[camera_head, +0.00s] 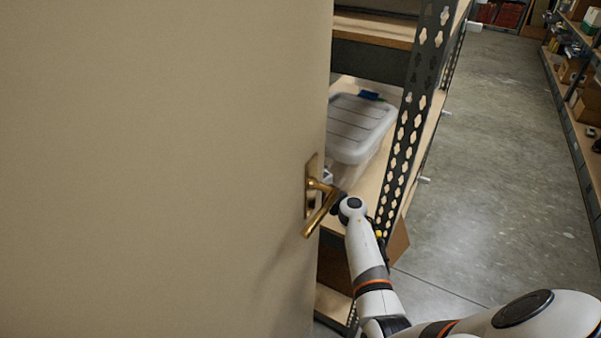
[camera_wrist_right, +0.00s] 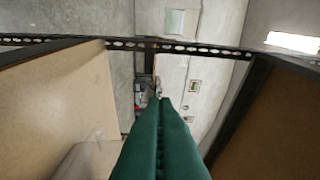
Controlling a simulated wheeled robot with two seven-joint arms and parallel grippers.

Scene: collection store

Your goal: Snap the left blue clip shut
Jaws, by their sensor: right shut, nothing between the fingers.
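A clear plastic box with a grey-white lid (camera_head: 357,127) stands on a shelf board, its left part hidden behind the door. A blue clip (camera_head: 371,95) shows at the far end of the lid. I cannot tell whether it is the left one or whether it is shut; no other blue clip is visible. In the right wrist view my right gripper (camera_wrist_right: 166,101) shows green fingers pressed together, empty. My left gripper is not in view.
A beige door (camera_head: 160,170) with a brass handle (camera_head: 319,207) fills the left and stands close to my right arm. A perforated dark shelf post (camera_head: 411,120) stands right of the box. The concrete aisle floor (camera_head: 500,150) is clear.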

